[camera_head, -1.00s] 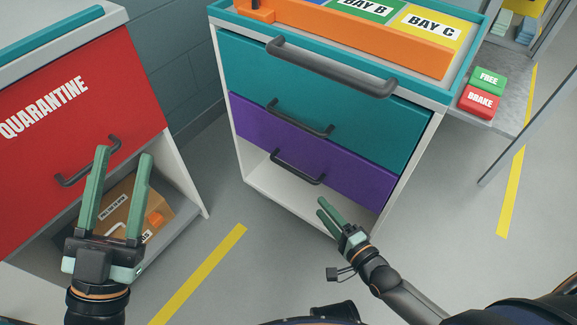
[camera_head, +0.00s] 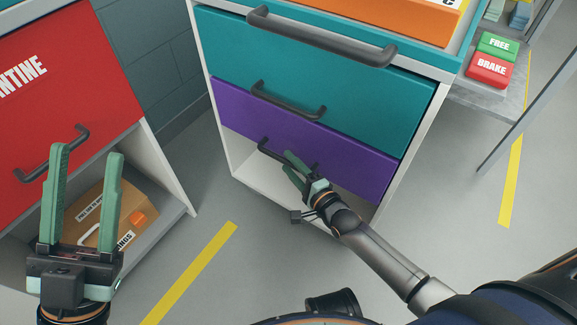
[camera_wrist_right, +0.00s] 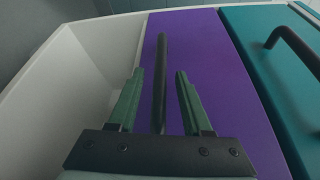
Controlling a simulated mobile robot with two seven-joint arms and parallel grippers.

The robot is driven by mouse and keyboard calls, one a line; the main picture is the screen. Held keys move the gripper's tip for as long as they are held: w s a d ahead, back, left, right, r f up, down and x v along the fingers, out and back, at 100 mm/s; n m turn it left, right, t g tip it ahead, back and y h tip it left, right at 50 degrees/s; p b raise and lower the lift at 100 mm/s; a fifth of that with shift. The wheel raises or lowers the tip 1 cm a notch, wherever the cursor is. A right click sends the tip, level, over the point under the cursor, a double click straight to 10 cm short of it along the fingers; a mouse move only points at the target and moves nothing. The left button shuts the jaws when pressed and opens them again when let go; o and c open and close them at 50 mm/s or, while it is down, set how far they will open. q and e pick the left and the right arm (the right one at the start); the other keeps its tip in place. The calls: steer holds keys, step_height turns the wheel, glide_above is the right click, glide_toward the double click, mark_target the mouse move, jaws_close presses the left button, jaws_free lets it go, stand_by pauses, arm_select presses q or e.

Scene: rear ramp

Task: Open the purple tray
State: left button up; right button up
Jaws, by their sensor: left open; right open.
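The purple tray (camera_head: 345,158) is a drawer front in the cabinet, below a teal drawer, and looks flush with it. Its dark bar handle (camera_head: 268,151) is partly hidden by my right gripper (camera_head: 289,160). In the right wrist view the purple front (camera_wrist_right: 205,65) fills the middle. There the handle bar (camera_wrist_right: 161,60) runs between the two green fingers of my right gripper (camera_wrist_right: 160,74), with gaps on both sides. The right gripper is open. My left gripper (camera_head: 88,152) is open and empty, in front of the red quarantine cabinet.
An open white shelf space (camera_head: 255,178) lies under the purple front. The red cabinet (camera_head: 75,85) stands left, with a cardboard box (camera_head: 95,220) below it. Grey floor with yellow lines is clear between.

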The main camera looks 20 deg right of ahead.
steer(key=shift+w+a, duration=0.2)
steer(key=shift+w, duration=0.4)
jaws_close()
stand_by(1.1)
